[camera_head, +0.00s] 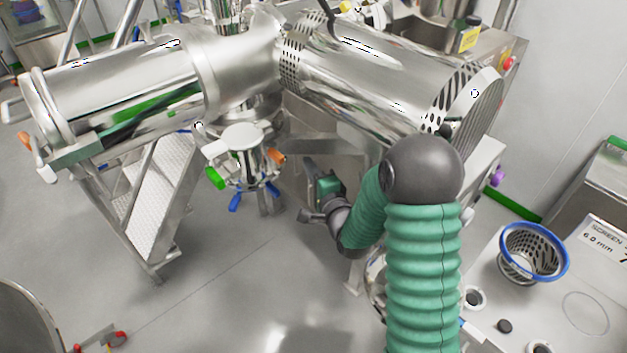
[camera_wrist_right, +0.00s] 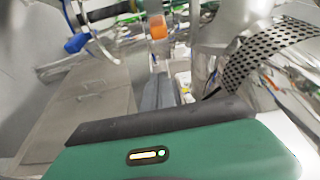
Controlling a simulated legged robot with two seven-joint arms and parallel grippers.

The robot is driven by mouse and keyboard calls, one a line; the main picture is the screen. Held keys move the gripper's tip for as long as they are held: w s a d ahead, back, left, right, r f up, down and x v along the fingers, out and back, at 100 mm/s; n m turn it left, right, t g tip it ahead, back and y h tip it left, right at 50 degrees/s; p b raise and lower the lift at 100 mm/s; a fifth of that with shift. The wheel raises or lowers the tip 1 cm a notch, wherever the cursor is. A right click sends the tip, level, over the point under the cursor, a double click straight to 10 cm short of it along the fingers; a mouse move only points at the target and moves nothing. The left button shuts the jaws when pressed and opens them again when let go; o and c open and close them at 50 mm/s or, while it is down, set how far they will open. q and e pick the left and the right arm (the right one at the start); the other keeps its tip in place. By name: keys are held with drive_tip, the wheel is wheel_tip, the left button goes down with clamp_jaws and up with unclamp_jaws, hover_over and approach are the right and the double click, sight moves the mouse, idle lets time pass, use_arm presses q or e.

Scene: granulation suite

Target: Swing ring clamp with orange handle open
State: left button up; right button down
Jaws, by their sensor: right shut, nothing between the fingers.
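An orange handle (camera_head: 277,157) sits on the right side of a small metal vessel (camera_head: 247,150) in mid-view, where the ring clamp is partly hidden. In the right wrist view the orange handle (camera_wrist_right: 157,27) is beyond the fingers at the top. Green (camera_head: 214,177) and blue (camera_head: 235,201) handles are on the same assembly. Another orange handle (camera_head: 25,139) is at the end of the left cylinder. My right gripper (camera_head: 306,216) is shut and empty, below and right of the vessel's orange handle, apart from it. My left gripper is not in view.
A large left cylinder (camera_head: 130,85) and a perforated right cylinder (camera_head: 370,75) stand above. Metal steps (camera_head: 160,195) are at left. A blue-rimmed screen basket (camera_head: 533,252) rests on the table at right. Grey floor (camera_head: 220,290) is open in front.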

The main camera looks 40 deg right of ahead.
drive_tip(key=w+a+p, duration=0.2)
drive_tip(key=w+a, duration=0.1)
drive_tip(key=shift+a+r, duration=0.15)
drive_tip(key=shift+a, duration=0.15)
drive_tip(key=shift+d, duration=0.1)
